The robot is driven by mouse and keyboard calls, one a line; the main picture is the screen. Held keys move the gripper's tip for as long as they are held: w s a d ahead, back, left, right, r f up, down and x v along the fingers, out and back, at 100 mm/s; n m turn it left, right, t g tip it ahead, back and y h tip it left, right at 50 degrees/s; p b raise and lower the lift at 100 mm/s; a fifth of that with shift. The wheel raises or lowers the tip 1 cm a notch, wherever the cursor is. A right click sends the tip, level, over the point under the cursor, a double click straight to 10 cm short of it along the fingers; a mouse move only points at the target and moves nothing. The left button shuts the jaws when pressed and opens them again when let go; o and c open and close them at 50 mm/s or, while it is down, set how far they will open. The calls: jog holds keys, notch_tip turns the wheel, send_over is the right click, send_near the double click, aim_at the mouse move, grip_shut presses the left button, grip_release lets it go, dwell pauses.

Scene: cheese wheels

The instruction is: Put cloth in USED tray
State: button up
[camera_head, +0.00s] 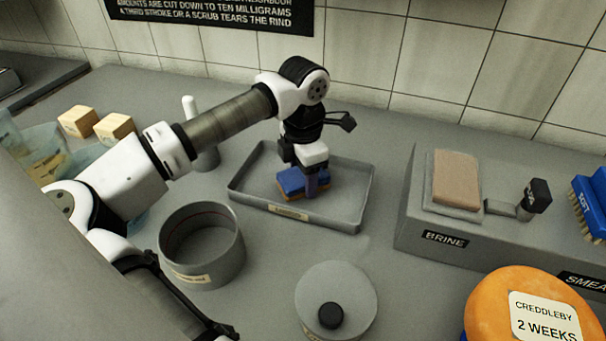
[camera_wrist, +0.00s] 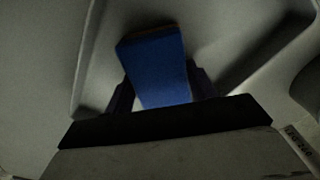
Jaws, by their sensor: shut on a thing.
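My gripper (camera_head: 311,186) is inside the grey rectangular tray (camera_head: 362,190), pointing down and shut on a blue block-like thing with a tan lower edge (camera_head: 289,182). In the wrist view the blue block (camera_wrist: 158,70) sits between the two fingers (camera_wrist: 160,92), over the tray floor. It looks like a brush; I cannot tell whether it touches the floor. The tray has a front label too small to read. A folded tan-brown cloth-like pad (camera_head: 456,180) lies on the grey stand marked BRINE, away from my gripper.
A round grey open pot (camera_head: 170,240) stands left of the tray. A lidded round container (camera_head: 336,296) stands in front. An orange cheese wheel (camera_head: 490,300) is at lower right. Another blue brush (camera_head: 590,200) stands at the right edge. Wooden blocks (camera_head: 78,121) are at left.

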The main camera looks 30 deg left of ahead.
jog(key=o, duration=0.9)
notch_tip(320, 180, up, 12)
jog(key=shift+r+b, duration=0.1)
jog(key=shift+b, duration=0.35)
